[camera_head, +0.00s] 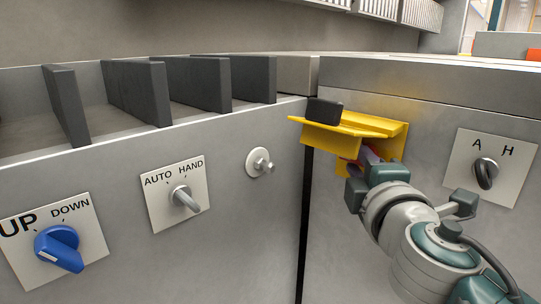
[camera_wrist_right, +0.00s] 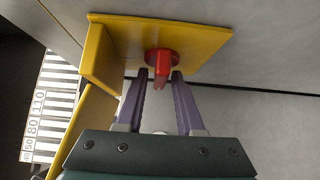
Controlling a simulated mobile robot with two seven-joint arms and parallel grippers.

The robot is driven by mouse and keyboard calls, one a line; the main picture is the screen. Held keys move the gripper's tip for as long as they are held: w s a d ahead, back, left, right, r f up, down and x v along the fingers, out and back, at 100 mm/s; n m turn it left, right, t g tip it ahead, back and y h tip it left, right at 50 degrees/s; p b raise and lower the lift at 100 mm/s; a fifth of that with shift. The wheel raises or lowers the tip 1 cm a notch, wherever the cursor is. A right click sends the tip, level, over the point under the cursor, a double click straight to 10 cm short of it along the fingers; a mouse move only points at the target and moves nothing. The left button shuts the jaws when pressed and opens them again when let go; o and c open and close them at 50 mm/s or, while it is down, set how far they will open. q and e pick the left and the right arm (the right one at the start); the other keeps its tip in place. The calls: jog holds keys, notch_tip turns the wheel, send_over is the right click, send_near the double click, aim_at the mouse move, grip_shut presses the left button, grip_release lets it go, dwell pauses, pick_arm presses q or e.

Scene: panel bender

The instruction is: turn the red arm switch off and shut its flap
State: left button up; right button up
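The yellow switch housing (camera_head: 392,140) is on the right-hand panel in the head view. My right gripper (camera_wrist_right: 160,78) is open, one purple finger on each side of the handle, with gaps visible. In the head view the right gripper (camera_head: 368,158) reaches in under the flap, and the switch is mostly hidden. My left gripper is not in view.
An A/H switch (camera_head: 486,172) sits on the panel close to the right of my arm. To the left are a silver knob (camera_head: 260,163), an AUTO/HAND switch (camera_head: 184,197) and a blue UP/DOWN switch (camera_head: 58,248). A ruler strip (camera_wrist_right: 48,105) shows in the wrist view.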

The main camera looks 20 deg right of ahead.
jog(key=shift+o, duration=0.6)
jog(key=shift+s+a, duration=0.15)
jog(key=shift+s, duration=0.15)
jog(key=v, duration=0.9)
jog(key=shift+s, duration=0.15)
jog(key=shift+c, duration=0.3)
